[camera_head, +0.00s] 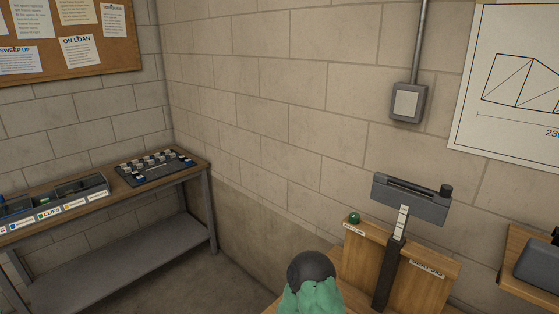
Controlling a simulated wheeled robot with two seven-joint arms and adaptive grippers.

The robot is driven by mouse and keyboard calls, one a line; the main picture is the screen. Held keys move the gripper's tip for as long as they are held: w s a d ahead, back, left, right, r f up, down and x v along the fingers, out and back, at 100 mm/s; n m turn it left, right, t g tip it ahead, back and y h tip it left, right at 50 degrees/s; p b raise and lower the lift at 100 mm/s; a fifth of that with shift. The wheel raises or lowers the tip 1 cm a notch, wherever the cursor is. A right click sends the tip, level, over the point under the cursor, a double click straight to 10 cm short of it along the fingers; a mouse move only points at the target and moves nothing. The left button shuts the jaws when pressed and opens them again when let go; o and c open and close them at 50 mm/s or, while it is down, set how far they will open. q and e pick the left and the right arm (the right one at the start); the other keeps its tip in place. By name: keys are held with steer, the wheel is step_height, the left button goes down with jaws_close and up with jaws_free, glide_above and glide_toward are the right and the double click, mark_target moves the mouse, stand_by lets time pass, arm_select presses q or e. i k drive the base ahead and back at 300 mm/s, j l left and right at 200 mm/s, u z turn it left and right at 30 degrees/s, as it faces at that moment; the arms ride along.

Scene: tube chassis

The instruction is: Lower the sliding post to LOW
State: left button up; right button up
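The sliding post appears to be the dark upright (385,277) right of the middle, in front of a wooden panel. A pale strip with marks (401,223) shows at its upper part. A wide grey head (408,199) with a dark knob at its right end sits on top, raised above the panel. I cannot read a LOW mark. The foot of the post is cut off by the bottom edge. Neither of my grippers is in view.
A green ball (354,218) tops the wooden panel (428,285). A dark round thing with a green lumpy lower part (312,290) stands in front, left of the post. A wall box (408,103) hangs above. A side bench (110,203) holds trays at left.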

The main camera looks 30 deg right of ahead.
mark_target(434, 211)
steer(key=k, duration=0.95)
steer(key=z, duration=0.4)
steer(key=k+z, duration=0.15)
steer(key=z, duration=0.65)
steer(key=k+l+z, duration=0.1)
steer(key=z, duration=0.3)
steer(key=j+z, duration=0.35)
steer(key=j, duration=1.2)
